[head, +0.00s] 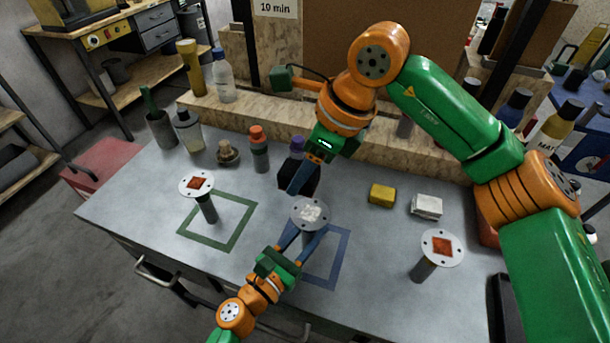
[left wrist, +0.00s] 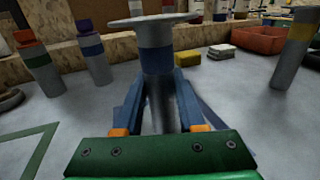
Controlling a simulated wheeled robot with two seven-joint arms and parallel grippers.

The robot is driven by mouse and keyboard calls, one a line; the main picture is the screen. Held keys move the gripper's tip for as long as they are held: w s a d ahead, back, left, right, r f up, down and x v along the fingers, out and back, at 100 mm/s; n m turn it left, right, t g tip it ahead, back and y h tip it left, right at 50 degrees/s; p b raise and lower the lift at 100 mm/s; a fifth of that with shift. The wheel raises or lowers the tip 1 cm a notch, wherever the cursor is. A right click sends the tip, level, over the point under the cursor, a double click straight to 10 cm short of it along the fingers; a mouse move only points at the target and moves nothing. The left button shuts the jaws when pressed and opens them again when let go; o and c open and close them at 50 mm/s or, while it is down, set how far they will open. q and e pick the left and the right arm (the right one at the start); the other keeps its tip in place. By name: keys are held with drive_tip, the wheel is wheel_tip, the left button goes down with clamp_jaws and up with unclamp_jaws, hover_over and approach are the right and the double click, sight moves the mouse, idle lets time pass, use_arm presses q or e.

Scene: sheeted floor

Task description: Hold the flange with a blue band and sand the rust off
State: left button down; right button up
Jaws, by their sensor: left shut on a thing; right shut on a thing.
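The flange with a blue band (left wrist: 155,34) stands upright between my left fingers in the left wrist view. In the head view its round plate (head: 310,222) has a pale grey-white patch in the middle, with no orange rust showing. My left gripper (head: 302,240) is shut on its stem, below the plate. Whether its foot touches the table is hidden. My right gripper (head: 303,179) is shut on a black block (head: 312,179), just behind and above the plate, apart from it as far as I can tell. Two other flanges, left (head: 197,190) and right (head: 442,256), carry orange-brown rust patches.
A green outline (head: 240,237) lies at left and a blue outline (head: 342,262) beneath the held flange. A yellow block (head: 382,195) and a white block (head: 427,206) lie to the right. Several bottles stand along the back, including an orange-capped one (head: 259,150).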

sight(297, 209)
drive_tip(key=shift+f, duration=3.5)
drive_tip(key=shift+d+f, duration=0.15)
drive_tip(key=shift+d, duration=0.1)
drive_tip(key=shift+s+d+f, duration=0.1)
drive_tip(key=shift+s+d, duration=0.3)
drive_tip(key=shift+d, duration=0.4)
drive_tip(key=shift+s+d, duration=0.35)
drive_tip(key=shift+d, duration=0.4)
drive_tip(key=shift+w+a, duration=0.25)
drive_tip(key=shift+a, duration=0.35)
drive_tip(key=shift+w+a, duration=0.25)
drive_tip(key=shift+a, duration=0.35)
drive_tip(key=shift+w+a, duration=0.25)
drive_tip(key=shift+a, duration=0.35)
drive_tip(key=shift+r, duration=4.05)
use_arm(q)
drive_tip(key=shift+c, duration=2.1)
unclamp_jaws()
